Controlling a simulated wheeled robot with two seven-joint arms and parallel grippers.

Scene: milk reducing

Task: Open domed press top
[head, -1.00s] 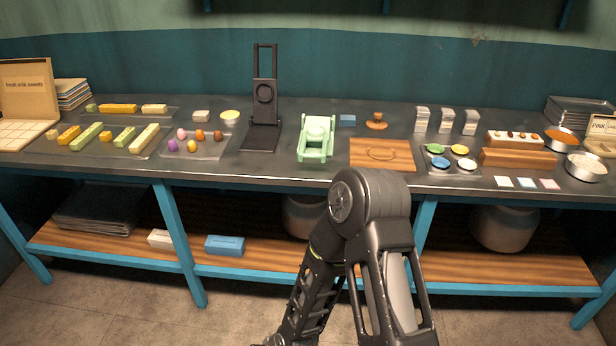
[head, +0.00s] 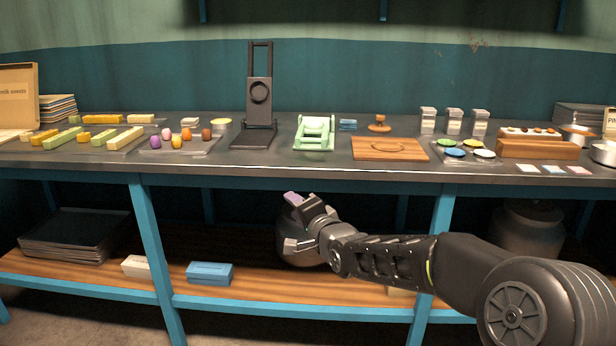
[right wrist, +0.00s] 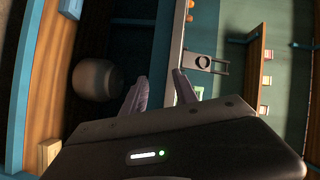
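A light green press (head: 314,134) with a pale rounded middle stands on the dark metal worktop, near the centre. A black press (head: 259,92) with an upright hinged plate and a round disc stands left of it. I cannot tell for certain which one has the domed top. My right gripper (head: 291,222) is below the worktop's front edge, in front of the lower shelf, apart from both presses. In the right wrist view its two fingers (right wrist: 160,90) are spread with nothing between them. There the green press is mostly hidden by a finger. My left gripper is not in view.
The worktop's front edge (head: 330,172) lies above my right gripper. A wooden board (head: 391,149) is right of the green press. A blue block (head: 347,125) and a wooden knob (head: 380,123) stand behind. A tray of coloured balls (head: 172,146) is left of the black press.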

